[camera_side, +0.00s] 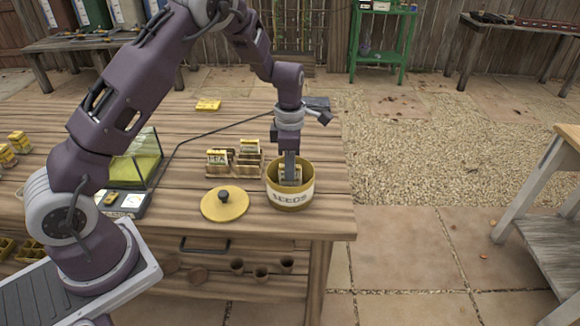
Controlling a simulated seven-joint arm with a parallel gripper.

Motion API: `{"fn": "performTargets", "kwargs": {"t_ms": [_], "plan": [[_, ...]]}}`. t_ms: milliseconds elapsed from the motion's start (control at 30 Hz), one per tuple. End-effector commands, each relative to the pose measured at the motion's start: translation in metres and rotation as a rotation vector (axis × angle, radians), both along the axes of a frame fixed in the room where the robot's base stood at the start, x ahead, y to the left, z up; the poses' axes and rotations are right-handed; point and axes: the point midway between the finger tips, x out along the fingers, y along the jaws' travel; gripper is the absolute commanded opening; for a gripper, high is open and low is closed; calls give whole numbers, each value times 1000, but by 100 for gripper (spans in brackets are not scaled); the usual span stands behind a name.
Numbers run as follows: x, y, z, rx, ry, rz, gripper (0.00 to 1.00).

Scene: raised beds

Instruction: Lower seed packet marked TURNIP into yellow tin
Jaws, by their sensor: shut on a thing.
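The yellow tin (290,199) stands near the right front of the wooden table, with a pale label reading SEEDS and its top open. My gripper (290,172) points straight down with its fingertips at the tin's mouth. It is shut on a seed packet (290,176), which shows as a small pale patch inside the rim. The packet's lower part is hidden by the tin's front wall, and its marking is too small to read. I cannot tell whether the packet touches the tin's floor.
The tin's yellow lid (225,205) with a dark knob lies left of the tin. A wooden rack (240,166) with seed packets stands behind it. A yellow packet (208,105) lies farther back. A glass-sided box (133,165) and a scale (125,203) are at the left.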

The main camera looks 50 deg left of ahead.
Motion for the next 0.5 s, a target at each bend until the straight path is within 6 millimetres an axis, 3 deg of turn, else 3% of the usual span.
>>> {"fn": "performTargets", "kwargs": {"t_ms": [300, 333, 400, 467, 500], "plan": [[0, 0, -1, 0, 0, 0, 0], [0, 0, -1, 0, 0, 0, 18], [0, 0, -1, 0, 0, 0, 31], [0, 0, -1, 0, 0, 0, 41], [0, 0, -1, 0, 0, 0, 41]]}}
